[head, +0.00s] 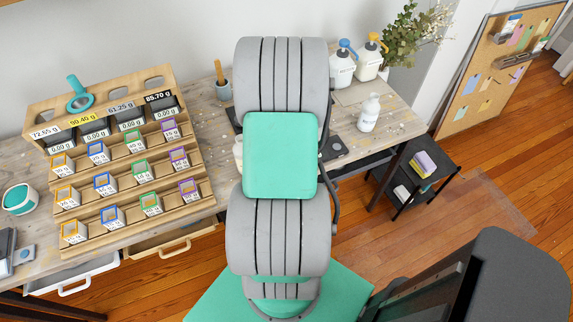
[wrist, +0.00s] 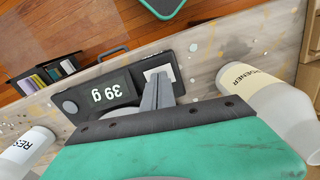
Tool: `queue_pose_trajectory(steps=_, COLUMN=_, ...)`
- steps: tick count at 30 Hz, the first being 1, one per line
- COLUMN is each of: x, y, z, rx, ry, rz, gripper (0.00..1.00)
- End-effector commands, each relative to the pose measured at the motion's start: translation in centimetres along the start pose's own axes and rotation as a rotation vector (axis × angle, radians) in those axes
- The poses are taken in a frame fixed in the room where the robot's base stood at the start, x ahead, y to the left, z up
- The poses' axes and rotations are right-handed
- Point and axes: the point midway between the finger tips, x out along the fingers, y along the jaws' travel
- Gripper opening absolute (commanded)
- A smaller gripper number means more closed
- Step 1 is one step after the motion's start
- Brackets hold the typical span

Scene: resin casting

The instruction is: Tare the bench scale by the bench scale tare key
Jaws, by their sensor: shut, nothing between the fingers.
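The bench scale (wrist: 90,98) is a dark flat unit on the bench in the wrist view, its display reading 39 g upside down. A round grey key (wrist: 70,107) sits at the left end of its panel. In the head view the scale is mostly hidden behind my arm; a dark part with a round grey key (head: 338,146) shows to the right of it. My gripper (wrist: 161,78) is shut and empty. Its fingertips appear over a pale labelled patch (wrist: 158,72) to the right of the display, apart from the round key. I cannot tell whether they touch anything.
White bottles stand either side in the wrist view, one marked RES (wrist: 28,150), the other HARDENER (wrist: 262,92). Two pump bottles (head: 343,68) stand at the back. A wooden rack (head: 125,175) of small boxes fills the left bench. A black cart (head: 418,180) is at right.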

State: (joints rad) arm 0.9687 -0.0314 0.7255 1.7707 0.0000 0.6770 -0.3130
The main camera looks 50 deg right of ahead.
Motion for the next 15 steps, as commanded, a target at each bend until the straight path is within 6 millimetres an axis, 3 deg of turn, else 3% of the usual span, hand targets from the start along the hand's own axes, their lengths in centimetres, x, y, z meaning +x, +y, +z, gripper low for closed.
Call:
queue_pose_trajectory(steps=8, x=0.7, y=0.0, z=0.0, rx=0.0, ry=0.0, rz=0.0, gripper=0.0)
queue_pose_trajectory(steps=15, x=-1.2, y=0.0, z=0.0, rx=0.0, ry=0.001, rz=0.0, gripper=0.0)
